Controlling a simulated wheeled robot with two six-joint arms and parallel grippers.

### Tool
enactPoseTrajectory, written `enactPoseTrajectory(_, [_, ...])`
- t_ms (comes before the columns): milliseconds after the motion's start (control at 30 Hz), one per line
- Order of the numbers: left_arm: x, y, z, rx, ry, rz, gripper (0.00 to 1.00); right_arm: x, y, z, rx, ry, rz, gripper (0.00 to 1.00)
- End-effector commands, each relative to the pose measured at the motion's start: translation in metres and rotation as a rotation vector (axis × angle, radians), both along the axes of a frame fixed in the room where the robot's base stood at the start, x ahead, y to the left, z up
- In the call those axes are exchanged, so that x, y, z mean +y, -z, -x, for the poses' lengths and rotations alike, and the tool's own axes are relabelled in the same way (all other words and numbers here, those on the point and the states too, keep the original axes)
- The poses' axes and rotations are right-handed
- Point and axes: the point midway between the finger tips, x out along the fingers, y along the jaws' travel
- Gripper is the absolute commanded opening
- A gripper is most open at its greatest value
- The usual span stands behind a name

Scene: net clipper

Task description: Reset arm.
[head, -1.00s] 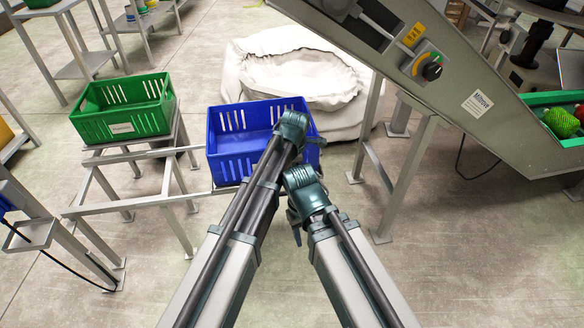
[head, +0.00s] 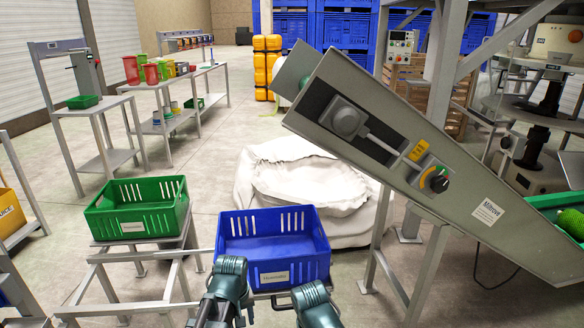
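The ends of both my arms show at the bottom of the head view. My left arm's teal end (head: 228,280) is in front of the blue crate's lower left part. My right arm's teal end (head: 316,304) is just below the crate's front, to the right. The fingers of both grippers are hidden or cut off, so I cannot tell whether they are open or shut. I see nothing held.
The blue crate (head: 280,268) looks empty and stands near a green crate (head: 140,222) on a metal frame. A large white sack (head: 262,160) stands behind. The sloping metal machine (head: 465,195) fills the right side. Open floor (head: 215,150) lies between the sack and the tables.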

Motion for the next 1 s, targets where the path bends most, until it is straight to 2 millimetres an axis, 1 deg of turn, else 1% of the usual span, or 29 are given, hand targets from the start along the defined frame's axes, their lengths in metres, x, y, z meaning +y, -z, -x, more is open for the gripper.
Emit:
enactPoseTrajectory(33, [0.008,0.000,0.013,0.005,0.062,-0.003,0.55,0.000,0.000,0.000,0.000,0.000,0.000,0.50])
enactPoseTrajectory(300, [0.033,-0.002,0.052,0.025,0.393,-0.020,0.55,0.000,-0.002,0.000,0.000,0.000,0.000,0.50])
enactPoseTrajectory(333, [0.027,-0.017,0.049,0.029,0.400,-0.022,0.55,0.000,-0.018,0.000,0.000,0.000,0.000,0.50])
enactPoseTrajectory(467, [0.012,-0.043,0.052,0.044,0.436,-0.030,0.55,0.000,-0.044,0.000,0.000,0.000,0.000,0.50])
enactPoseTrajectory(667, [-0.012,-0.091,0.063,0.073,0.501,-0.049,0.55,0.000,-0.092,0.000,0.000,0.000,0.000,0.50])
enactPoseTrajectory(767, [-0.027,-0.124,0.071,0.089,0.545,-0.060,0.55,0.000,-0.125,0.000,0.000,0.001,0.000,0.50])
enactPoseTrajectory(800, [-0.034,-0.138,0.075,0.097,0.564,-0.066,0.55,0.000,-0.139,0.000,0.000,0.001,0.000,0.50])
enactPoseTrajectory(900, [-0.048,-0.169,0.083,0.115,0.610,-0.081,0.55,0.000,-0.170,0.000,0.000,0.001,0.000,0.50])
enactPoseTrajectory(1000, [-0.061,-0.194,0.092,0.131,0.649,-0.094,0.55,0.000,-0.194,0.000,0.000,0.001,0.000,0.50])
